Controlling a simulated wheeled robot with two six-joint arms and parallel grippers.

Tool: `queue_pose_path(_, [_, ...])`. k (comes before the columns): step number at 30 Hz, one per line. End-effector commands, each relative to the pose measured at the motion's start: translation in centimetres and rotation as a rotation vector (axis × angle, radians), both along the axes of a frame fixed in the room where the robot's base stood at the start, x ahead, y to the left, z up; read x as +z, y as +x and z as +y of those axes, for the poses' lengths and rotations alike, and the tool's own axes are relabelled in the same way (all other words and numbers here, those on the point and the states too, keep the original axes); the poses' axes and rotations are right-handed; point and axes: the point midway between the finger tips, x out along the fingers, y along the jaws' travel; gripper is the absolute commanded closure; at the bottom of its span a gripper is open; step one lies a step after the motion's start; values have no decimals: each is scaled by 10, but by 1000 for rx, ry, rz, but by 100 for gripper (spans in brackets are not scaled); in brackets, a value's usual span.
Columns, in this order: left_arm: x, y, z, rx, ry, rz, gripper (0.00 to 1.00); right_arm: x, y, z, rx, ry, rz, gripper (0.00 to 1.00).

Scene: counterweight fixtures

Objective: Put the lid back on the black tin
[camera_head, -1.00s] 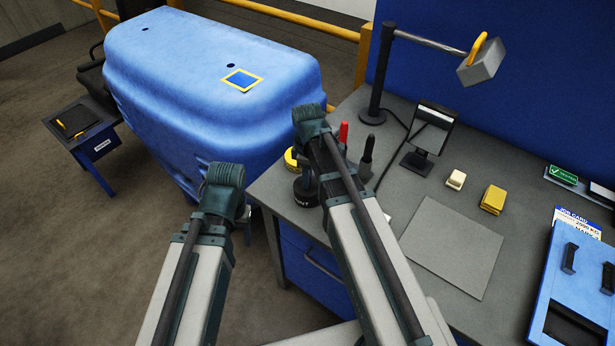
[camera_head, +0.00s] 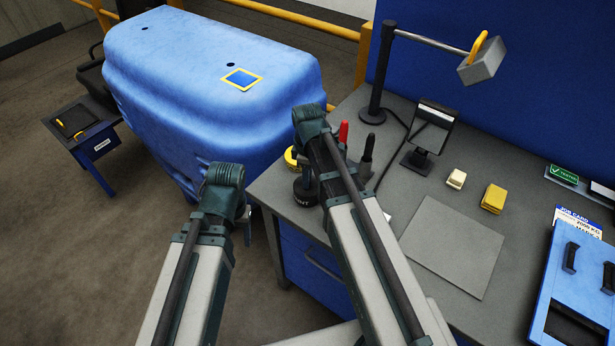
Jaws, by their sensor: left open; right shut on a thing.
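The black tin (camera_head: 304,194) with white lettering stands on the grey bench near its left edge, partly behind my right forearm. My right gripper (camera_head: 308,176) points down just above the tin and is largely hidden by my own arm. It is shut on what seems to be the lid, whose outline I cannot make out. I cannot tell whether the lid touches the tin. My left gripper (camera_head: 247,226) is open, off the bench's left edge, and mostly hidden behind its wrist.
A yellow round object (camera_head: 291,158) sits beside the tin. A grey mat (camera_head: 452,245) lies clear at right.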

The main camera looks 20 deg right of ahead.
Motion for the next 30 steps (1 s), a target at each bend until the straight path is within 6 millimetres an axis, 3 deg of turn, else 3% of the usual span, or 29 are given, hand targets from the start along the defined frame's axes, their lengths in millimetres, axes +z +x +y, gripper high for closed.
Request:
queue_pose_path(6, [0, 0, 0, 0, 0, 0, 39, 0, 0, 0, 0, 0, 0, 100])
queue_pose_path(7, [0, 0, 0, 0, 0, 0, 39, 0, 0, 0, 0, 0, 0, 69])
queue_pose_path(12, [0, 0, 0, 0, 0, 0, 39, 0, 0, 0, 0, 0, 0, 40])
queue_pose_path(18, [0, 0, 0, 0, 0, 0, 39, 0, 0, 0, 0, 0, 0, 40])
queue_pose_path(24, [0, 0, 0, 0, 0, 0, 39, 0, 0, 0, 0, 0, 0, 10])
queue_pose_path(30, [0, 0, 0, 0, 0, 0, 39, 0, 0, 0, 0, 0, 0, 10])
